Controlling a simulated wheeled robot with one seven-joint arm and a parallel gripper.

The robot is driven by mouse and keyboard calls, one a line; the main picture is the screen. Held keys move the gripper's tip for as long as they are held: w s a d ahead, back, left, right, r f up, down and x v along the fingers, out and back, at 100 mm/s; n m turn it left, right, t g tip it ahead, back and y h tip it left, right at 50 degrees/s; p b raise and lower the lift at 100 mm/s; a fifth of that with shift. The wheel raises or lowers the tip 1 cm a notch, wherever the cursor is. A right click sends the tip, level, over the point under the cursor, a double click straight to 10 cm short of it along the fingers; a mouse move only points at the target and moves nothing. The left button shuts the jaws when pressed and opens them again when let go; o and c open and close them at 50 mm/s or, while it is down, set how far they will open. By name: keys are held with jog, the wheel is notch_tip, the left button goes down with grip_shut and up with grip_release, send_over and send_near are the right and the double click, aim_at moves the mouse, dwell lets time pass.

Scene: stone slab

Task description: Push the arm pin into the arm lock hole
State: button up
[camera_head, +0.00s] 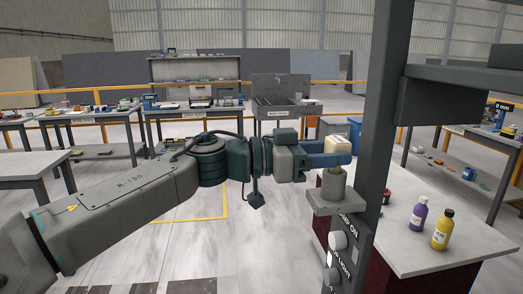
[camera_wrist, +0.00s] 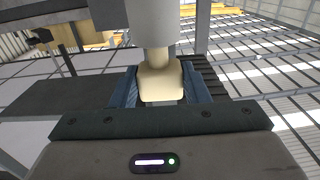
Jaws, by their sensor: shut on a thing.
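The arm pin (camera_head: 338,144) shows as a cream knob with a narrower neck. My gripper (camera_head: 328,153) reaches in from the left and is shut on this knob. In the wrist view, the blue fingers (camera_wrist: 163,90) press on both sides of the cream knob (camera_wrist: 160,78). The neck meets a grey cylinder (camera_wrist: 151,22) at the top of that view. In the head view, a grey cylindrical socket (camera_head: 334,184) stands on a bracket directly below the knob. The pin appears lined up with it. The lock hole itself is hidden, and I cannot tell how deep the pin sits.
A dark upright post (camera_head: 378,110) stands just right of the pin, with a knob panel (camera_head: 340,250) below the bracket. A worktable (camera_head: 400,255) at the right holds a purple bottle (camera_head: 419,214) and a yellow bottle (camera_head: 442,230). Open floor lies behind my arm.

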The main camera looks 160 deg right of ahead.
jog(key=shift+f+b, duration=1.15)
jog(key=shift+f, duration=0.05)
jog(key=o, duration=1.2)
jog(key=shift+d, duration=0.1)
jog(key=b+v, duration=0.3)
jog(key=v, duration=1)
jog(key=shift+w+d, duration=0.25)
